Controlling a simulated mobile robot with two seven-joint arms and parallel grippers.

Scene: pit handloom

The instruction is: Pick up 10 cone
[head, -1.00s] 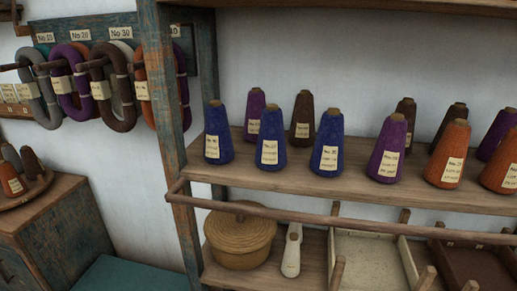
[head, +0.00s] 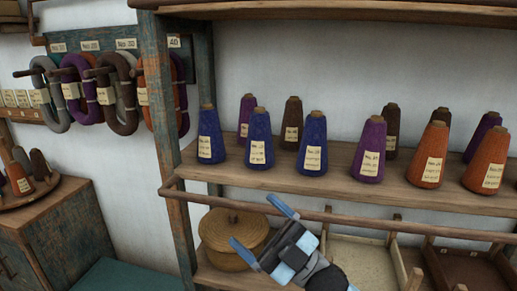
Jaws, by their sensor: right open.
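Several labelled yarn cones stand upright on the middle shelf (head: 230,174) in the head view. The front row has a left blue cone (head: 210,128), a second blue cone (head: 259,130), a third blue cone (head: 312,135), a purple cone (head: 369,142), an orange cone (head: 431,147) and a right orange cone (head: 487,152). Brown and purple cones stand behind. I cannot read for sure which label says 10. My right gripper (head: 262,225) is open and empty, below the cones and in front of the lidded basket. My left gripper is not in view.
A wooden rail (head: 345,216) runs along the front of the shelf, near my right gripper. The lidded basket (head: 222,238) and trays are on the lower shelf. A blue-green post (head: 160,90) stands at left. Yarn hanks (head: 120,97) hang beyond it.

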